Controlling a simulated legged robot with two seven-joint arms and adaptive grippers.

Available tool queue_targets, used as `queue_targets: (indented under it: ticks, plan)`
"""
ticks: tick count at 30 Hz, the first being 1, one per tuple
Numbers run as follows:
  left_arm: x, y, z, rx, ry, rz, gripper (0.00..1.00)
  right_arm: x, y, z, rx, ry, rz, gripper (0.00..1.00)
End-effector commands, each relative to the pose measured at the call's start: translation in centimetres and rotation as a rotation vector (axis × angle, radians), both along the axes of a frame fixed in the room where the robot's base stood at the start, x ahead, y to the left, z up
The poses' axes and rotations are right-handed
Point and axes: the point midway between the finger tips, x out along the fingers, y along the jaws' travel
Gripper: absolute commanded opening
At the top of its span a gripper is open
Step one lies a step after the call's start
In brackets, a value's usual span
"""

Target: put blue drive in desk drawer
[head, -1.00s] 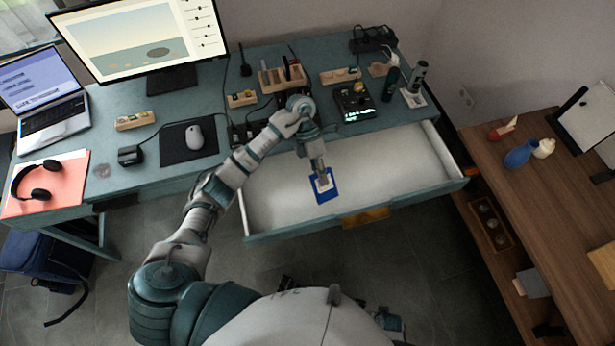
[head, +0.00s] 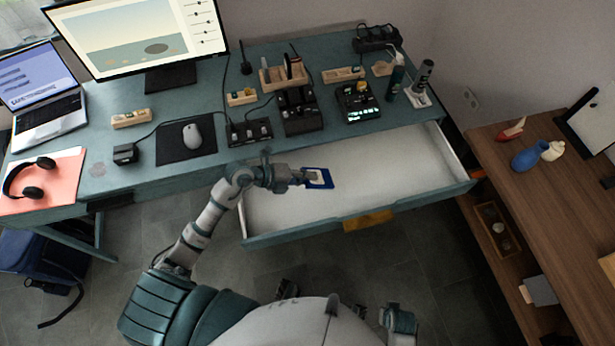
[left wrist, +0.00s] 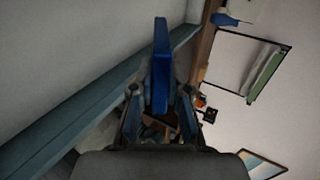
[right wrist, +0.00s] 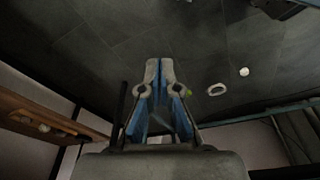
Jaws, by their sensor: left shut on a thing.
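The blue drive (head: 319,179) is held by my left gripper (head: 305,177) above the left part of the open desk drawer (head: 390,180). In the left wrist view the drive (left wrist: 161,65) stands edge-on between the fingers of the left gripper (left wrist: 158,105), which are shut on it. The drawer is pulled out and its white inside looks empty. My right gripper (right wrist: 160,75) shows in the right wrist view with its fingertips together and nothing between them, pointing at the dark floor.
The teal desk (head: 215,165) carries a monitor, a laptop, a mouse (head: 192,136), black docks (head: 300,110) and wooden holders behind the drawer.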

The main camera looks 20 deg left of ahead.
Motion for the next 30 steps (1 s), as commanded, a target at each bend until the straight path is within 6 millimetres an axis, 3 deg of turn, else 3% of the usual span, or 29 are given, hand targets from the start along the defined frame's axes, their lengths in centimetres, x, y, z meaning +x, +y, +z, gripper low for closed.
queue_targets:
  ticks: [7,30]
  plan:
    - [-0.2,0.1,0.2,-0.011,-0.004,-0.005,0.00,-0.3,0.0,-1.5,0.000,0.006,0.002,0.00]
    - [-0.2,0.1,-8.8,-0.010,0.001,-0.005,0.00,-0.1,-0.2,6.5,0.002,-0.019,-0.006,0.00]
